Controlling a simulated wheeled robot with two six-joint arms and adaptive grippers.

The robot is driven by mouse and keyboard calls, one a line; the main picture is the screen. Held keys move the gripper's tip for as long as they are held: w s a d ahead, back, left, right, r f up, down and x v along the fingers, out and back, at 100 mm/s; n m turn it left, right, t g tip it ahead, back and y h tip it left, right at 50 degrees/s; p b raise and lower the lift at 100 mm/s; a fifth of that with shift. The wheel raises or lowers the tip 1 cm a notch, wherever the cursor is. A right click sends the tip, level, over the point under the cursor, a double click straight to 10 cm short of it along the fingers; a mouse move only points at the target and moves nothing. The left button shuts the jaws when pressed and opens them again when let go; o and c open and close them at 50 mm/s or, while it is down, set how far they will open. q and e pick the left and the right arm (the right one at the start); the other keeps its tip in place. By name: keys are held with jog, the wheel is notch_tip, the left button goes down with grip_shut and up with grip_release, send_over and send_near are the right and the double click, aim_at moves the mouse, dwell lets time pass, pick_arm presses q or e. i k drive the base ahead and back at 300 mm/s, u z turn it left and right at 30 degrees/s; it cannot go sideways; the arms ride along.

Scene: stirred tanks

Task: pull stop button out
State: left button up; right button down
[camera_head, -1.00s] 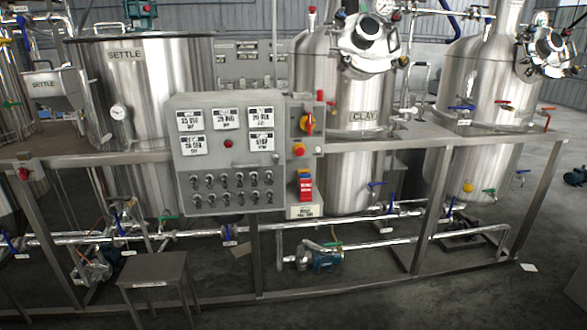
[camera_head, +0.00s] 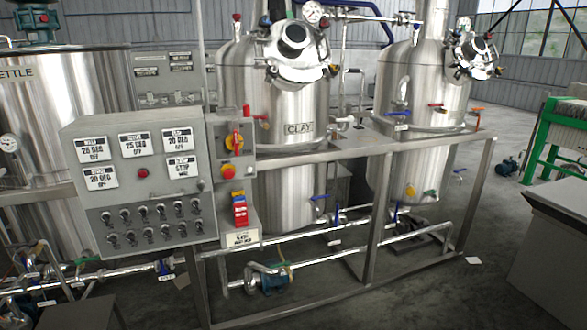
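A smaller red button or lamp (camera_head: 143,173) is on the main panel face, among several displays. Neither of my grippers is in view.
The panel is mounted on a metal frame (camera_head: 372,225) in front of steel tanks, one marked CLAY (camera_head: 298,185). Pipes and a blue pump (camera_head: 276,278) run low behind the frame. Open floor (camera_head: 440,290) lies front right, with a grey cabinet (camera_head: 560,250) at the right edge.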

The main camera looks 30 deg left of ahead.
aim_at(229, 174)
jog(key=z, duration=0.3)
jog(key=i, duration=1)
jog(key=u, duration=0.15)
